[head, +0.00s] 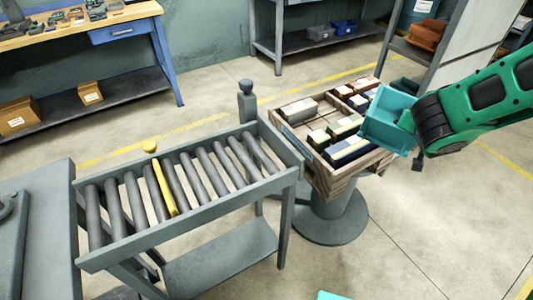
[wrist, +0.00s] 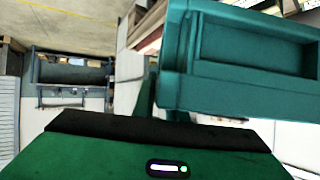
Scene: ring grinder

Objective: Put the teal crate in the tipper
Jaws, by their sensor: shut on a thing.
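The teal crate (head: 385,128) is held by my gripper (head: 408,121) in the head view, over the right side of the wooden tray (head: 340,188). The crate looks tilted, and I cannot tell if it touches the tray or the boxes below. The fingertips are mostly hidden at the crate's right side. In the wrist view the teal crate (wrist: 235,95) fills the upper right. Nothing is marked as the tipper; I cannot tell whether it is the wooden tray on its round grey pedestal (head: 330,222) or the roller stand (head: 190,245).
Several small boxes (head: 345,150) lie in the wooden tray. A blue workbench (head: 125,32) stands back left, a shelf rack (head: 420,52) back right.

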